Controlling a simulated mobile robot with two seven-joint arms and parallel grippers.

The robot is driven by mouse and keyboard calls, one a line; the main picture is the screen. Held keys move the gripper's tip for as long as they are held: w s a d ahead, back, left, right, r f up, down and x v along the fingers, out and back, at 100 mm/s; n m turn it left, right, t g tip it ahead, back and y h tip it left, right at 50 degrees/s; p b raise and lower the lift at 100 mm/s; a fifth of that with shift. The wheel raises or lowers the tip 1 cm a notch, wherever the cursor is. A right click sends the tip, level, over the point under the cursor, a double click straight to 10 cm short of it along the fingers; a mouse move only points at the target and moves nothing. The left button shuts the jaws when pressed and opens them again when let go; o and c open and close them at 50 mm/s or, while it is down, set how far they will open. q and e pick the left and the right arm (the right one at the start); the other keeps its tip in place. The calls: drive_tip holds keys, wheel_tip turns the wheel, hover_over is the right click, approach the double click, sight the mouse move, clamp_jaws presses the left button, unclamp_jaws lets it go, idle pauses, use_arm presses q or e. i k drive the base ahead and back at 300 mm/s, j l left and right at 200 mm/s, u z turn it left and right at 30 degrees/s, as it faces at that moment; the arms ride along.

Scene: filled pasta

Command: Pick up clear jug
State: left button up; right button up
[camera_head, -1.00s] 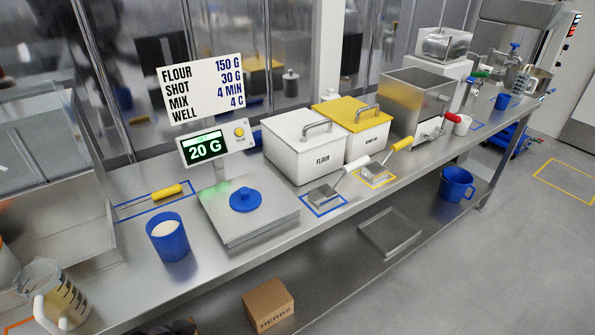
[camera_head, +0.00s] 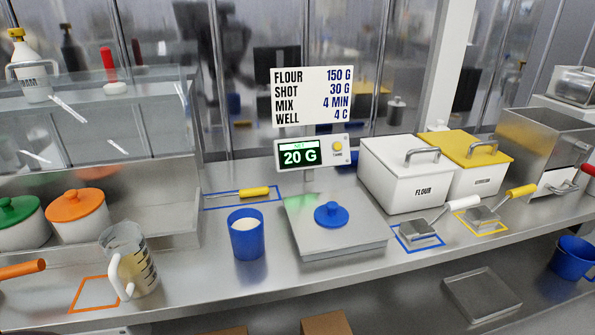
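The clear jug (camera_head: 137,258) stands upright on the steel counter at the lower left of the head view. It has dark measuring marks on its side and a white handle on its left, facing the front. It stands beside the orange marked square (camera_head: 97,294), at its right edge. What is inside the jug is hard to tell. Neither of my grippers shows in the head view.
A blue cup with white contents (camera_head: 246,238) and a scale (camera_head: 340,232) stand right of the jug. An orange-lidded pot (camera_head: 78,218) stands behind it. An orange handle (camera_head: 20,269) lies left of the square. The counter between jug and blue cup is clear.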

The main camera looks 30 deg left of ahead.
sight(133, 271)
drive_tip(key=u, duration=1.35)
